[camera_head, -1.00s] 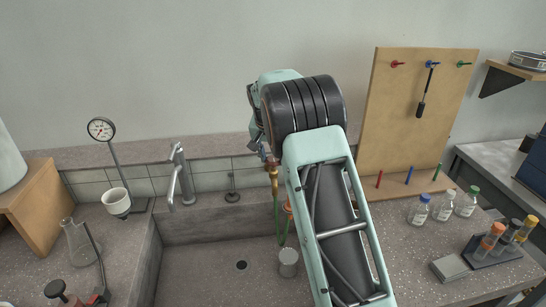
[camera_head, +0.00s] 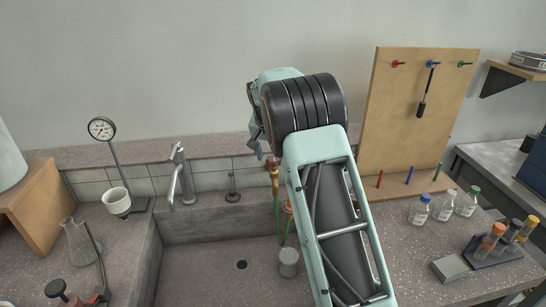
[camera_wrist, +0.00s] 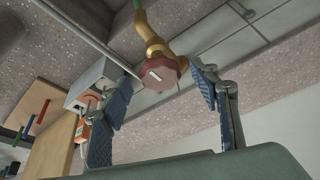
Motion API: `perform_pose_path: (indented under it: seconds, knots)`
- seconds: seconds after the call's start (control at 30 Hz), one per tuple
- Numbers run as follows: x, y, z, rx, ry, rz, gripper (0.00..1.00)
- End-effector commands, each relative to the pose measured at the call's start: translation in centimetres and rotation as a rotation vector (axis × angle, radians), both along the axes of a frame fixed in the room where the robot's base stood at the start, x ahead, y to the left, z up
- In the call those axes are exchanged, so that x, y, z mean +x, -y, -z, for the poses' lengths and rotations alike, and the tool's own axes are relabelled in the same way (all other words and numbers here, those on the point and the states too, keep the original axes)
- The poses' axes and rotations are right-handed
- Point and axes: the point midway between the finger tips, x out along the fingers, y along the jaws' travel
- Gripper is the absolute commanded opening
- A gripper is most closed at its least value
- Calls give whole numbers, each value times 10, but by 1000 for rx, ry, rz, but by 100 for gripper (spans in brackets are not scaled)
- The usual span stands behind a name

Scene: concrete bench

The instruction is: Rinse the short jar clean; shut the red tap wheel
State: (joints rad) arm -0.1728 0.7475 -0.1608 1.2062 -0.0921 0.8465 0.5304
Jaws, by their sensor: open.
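The red tap wheel (camera_wrist: 160,72) sits on a brass pipe and shows between the fingers of my gripper (camera_wrist: 163,78) in the wrist view. The fingers, with blue pads, are spread on either side of it; I see a gap on both sides. In the head view my gripper (camera_head: 260,150) is largely hidden behind my arm, beside the brass tap (camera_head: 274,178) at the sink's back wall; only a bit of the red wheel (camera_head: 272,162) shows there. A short grey jar (camera_head: 288,262) stands upright on the sink floor, right of the drain. Its inside is too small to judge.
A grey faucet (camera_head: 178,175) and a gauge on a stand (camera_head: 101,128) are left of my arm. A green hose (camera_head: 280,235) hangs below the brass tap. A pegboard (camera_head: 415,150) and several bottles (camera_head: 444,208) stand right. The sink's left part is clear.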

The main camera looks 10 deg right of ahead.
Motion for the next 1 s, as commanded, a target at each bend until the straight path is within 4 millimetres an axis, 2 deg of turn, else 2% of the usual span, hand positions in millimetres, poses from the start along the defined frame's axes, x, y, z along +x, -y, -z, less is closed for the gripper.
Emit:
perform_pose_path:
  seconds: [0.3,0.5,0.7,1.0]
  knots:
    - [-21,-10,-60,1,6,-1,56]
    - [-34,-15,-91,1,4,0,56]
    - [-39,-17,-104,1,1,1,56]
    - [-40,-18,-106,0,1,0,56]
